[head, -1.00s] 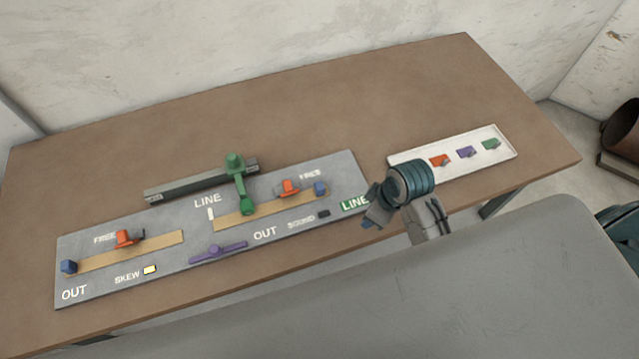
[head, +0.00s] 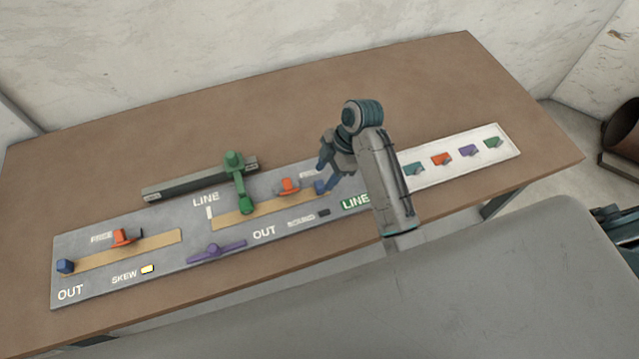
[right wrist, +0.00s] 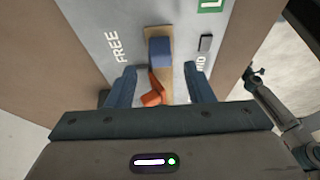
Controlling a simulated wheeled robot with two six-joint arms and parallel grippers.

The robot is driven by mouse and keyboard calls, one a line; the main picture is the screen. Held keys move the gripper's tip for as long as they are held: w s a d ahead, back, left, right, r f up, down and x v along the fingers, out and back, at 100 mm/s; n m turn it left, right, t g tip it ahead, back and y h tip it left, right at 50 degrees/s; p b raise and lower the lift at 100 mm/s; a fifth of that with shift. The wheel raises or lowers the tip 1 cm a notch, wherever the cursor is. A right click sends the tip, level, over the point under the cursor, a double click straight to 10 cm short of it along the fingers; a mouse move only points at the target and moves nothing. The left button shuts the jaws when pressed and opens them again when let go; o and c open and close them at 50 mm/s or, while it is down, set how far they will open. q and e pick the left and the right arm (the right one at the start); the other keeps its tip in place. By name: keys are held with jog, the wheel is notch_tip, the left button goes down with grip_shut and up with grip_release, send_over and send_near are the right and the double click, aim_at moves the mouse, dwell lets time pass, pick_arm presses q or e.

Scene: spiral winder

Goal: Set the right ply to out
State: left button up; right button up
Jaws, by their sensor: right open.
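The board (head: 115,285) carries two tan tracks. On the right track (head: 235,221), an orange slider (head: 288,187) sits near the FREE label, with a blue block (head: 320,187) at the track's right end. The OUT label (head: 264,233) is below this track. My right gripper (head: 327,177) is above that right end, partly covering the FREE label. In the right wrist view its fingers are apart and empty, with the orange slider (right wrist: 153,90) seen between them and the blue block (right wrist: 160,50) just beyond.
A green lever (head: 241,185) hangs from a grey bar behind the board, beside LINE. The left track has an orange slider (head: 124,237) and a blue block (head: 65,266). A white tray (head: 505,131) holds several coloured tiles.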

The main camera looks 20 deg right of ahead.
aim_at(320, 184)
jog(key=shift+p+x, duration=0.5)
jog(key=shift+x, duration=2.05)
grip_shut()
